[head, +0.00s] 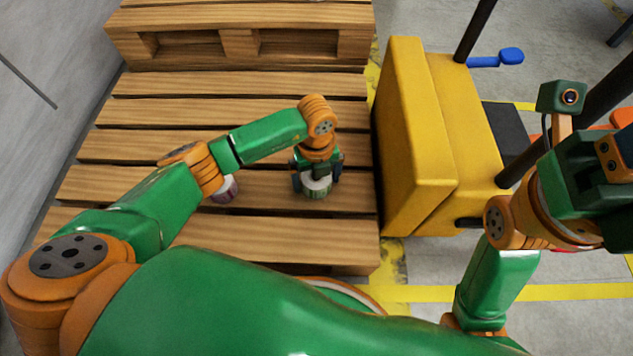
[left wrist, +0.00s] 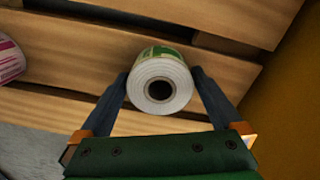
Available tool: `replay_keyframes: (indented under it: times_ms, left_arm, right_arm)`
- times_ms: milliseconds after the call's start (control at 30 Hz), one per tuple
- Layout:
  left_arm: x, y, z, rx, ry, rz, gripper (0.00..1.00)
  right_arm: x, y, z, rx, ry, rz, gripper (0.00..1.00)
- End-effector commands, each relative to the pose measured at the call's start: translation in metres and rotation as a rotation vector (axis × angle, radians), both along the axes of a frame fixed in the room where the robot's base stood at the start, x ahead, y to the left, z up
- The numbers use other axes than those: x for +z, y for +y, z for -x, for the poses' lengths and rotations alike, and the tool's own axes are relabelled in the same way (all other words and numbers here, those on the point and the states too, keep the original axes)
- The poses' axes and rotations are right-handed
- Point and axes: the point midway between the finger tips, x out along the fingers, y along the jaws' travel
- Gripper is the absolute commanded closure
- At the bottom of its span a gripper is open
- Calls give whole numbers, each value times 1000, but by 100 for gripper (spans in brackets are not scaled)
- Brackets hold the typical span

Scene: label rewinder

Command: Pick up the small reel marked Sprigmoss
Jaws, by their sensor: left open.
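A small white reel with a green label band (head: 317,188) stands on the wooden pallet (head: 270,238); in the left wrist view the reel (left wrist: 160,88) shows its round end and dark core hole. The name on its label is too small to read. My left gripper (head: 317,181) is over this reel, pointing down, and open. In the left wrist view, its two dark fingers are on either side of the reel, with a narrow gap visible. A second reel with a pink-purple label (head: 226,188) stands to the left, partly behind my left arm; it also shows in the left wrist view (left wrist: 8,60).
A yellow machine housing (head: 420,140) stands right of the pallet, close to my left gripper. A blue-handled lever (head: 497,58) and dark posts are beyond it. A stacked pallet (head: 240,30) is at the back. My right arm is at the right, its fingertips unclear.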

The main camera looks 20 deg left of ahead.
Motion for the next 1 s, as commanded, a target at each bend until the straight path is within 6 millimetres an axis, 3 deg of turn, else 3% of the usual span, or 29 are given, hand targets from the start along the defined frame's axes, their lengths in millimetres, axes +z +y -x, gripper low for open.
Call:
replay_keyframes:
  times_ms: [67, 367, 667, 1000]
  left_arm:
    - [1, 0, 0, 0, 1, 1, 0]
    - [1, 0, 0, 0, 1, 1, 80]
    - [10, 0, 0, 0, 0, 1, 80]
    - [86, 0, 0, 0, -2, 1, 80]
  right_arm:
    - [1, 0, 0, 0, 1, 0, 50]
    - [0, 0, -1, 0, 2, 0, 50]
    - [4, 0, -2, 1, 13, -1, 50]
    - [-11, -4, -25, 9, 220, -11, 50]
